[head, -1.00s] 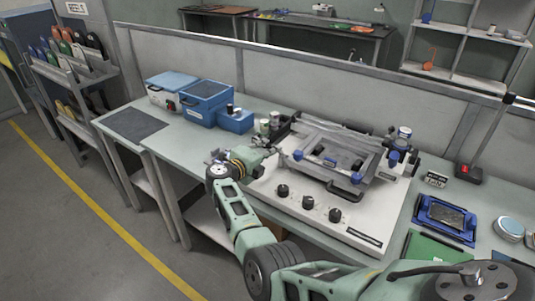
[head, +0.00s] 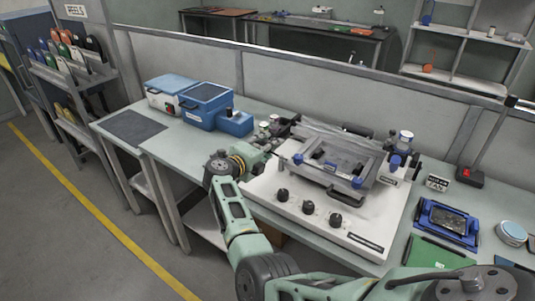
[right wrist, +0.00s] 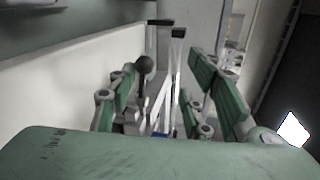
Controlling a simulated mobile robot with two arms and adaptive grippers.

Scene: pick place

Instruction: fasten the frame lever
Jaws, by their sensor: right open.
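The benchtop machine has a white base (head: 300,215) with black knobs on its front and a grey hinged frame (head: 338,160) with blue knobs (head: 298,159). The frame looks low over the base. My right gripper (head: 264,146) is at the machine's left side, beside small dark fittings (head: 284,127). In the right wrist view its green fingers (right wrist: 172,105) are spread with a gap between them. A dark ball-ended stem (right wrist: 145,66) shows near the left finger; I cannot tell whether it is the frame lever. My left gripper is not in view.
Blue boxes (head: 206,104) stand left of the machine. A blue fixture (head: 447,220), a green board (head: 432,254) and a round tin (head: 512,232) lie to the right. A low partition (head: 300,90) runs behind the bench. A dark mat (head: 133,126) lies clear at the left.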

